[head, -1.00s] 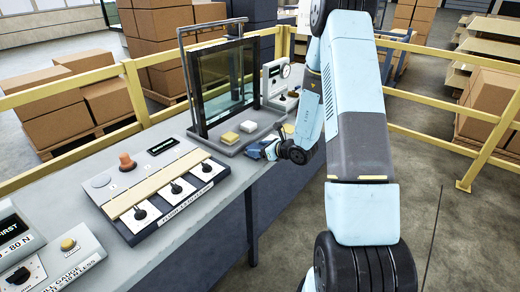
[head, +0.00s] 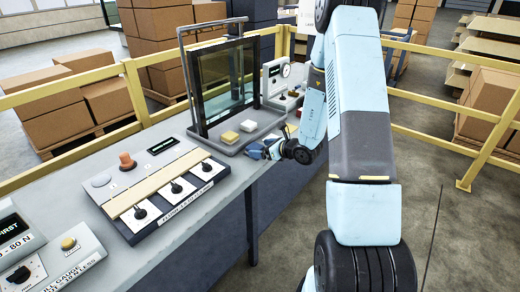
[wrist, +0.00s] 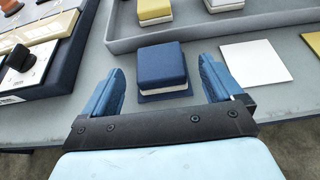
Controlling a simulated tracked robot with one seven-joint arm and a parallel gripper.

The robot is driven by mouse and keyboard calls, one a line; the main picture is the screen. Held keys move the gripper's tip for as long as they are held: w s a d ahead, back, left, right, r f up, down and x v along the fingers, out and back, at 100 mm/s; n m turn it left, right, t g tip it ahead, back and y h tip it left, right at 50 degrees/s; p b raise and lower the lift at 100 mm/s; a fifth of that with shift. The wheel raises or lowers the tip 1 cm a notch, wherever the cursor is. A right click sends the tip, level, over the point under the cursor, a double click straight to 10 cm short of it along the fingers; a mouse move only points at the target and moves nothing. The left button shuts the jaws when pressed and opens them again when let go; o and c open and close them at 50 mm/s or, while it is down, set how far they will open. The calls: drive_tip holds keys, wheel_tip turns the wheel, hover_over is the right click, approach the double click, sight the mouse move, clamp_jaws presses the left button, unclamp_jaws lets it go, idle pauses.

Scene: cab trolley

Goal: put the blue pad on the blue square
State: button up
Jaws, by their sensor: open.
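The blue pad (wrist: 161,62), with a pale lower layer, sits flat in the wrist view. A rim of the blue square (wrist: 165,96) shows below its near edge and beside it; the pad covers the rest. The pad appears to rest on the square. My gripper (wrist: 161,67) is open, with one blue finger on each side of the pad and a visible gap on both sides. In the head view my gripper (head: 270,149) is low at the bench's front edge, and the pad is hard to make out there.
A grey tray (wrist: 200,34) lies just beyond, holding a yellow pad (wrist: 154,12) and a white pad (wrist: 222,4). A white square (wrist: 255,62) and a yellow square (wrist: 313,42) lie to the right. A lever panel (head: 160,190) stands left; a framed glass screen (head: 222,80) rises behind.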

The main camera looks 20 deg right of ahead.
drive_tip(key=v, duration=1)
drive_tip(key=s+a+r+n+g+y, duration=0.1)
drive_tip(key=s+a+r+n+g, duration=0.3)
drive_tip(key=s+a+r+n, duration=0.3)
drive_tip(key=s+a+r+n+g+y, duration=0.1)
drive_tip(key=s+a+r+n+g, duration=0.4)
drive_tip(key=r+n, duration=0.4)
drive_tip(key=s+d+r+n+t+h, duration=0.1)
drive_tip(key=s+d+r+n+h, duration=0.2)
drive_tip(key=s+r+n+h, duration=0.2)
drive_tip(key=s+d+r+n+t+h, duration=0.2)
drive_tip(key=s+r+n+h, duration=0.3)
drive_tip(key=s, duration=0.6)
wheel_tip(320, 180, up, 4)
drive_tip(key=n, duration=0.2)
drive_tip(key=shift+d+f+n+t, duration=0.2)
drive_tip(key=shift+d+n+t, duration=0.1)
drive_tip(key=shift+d+n, duration=0.1)
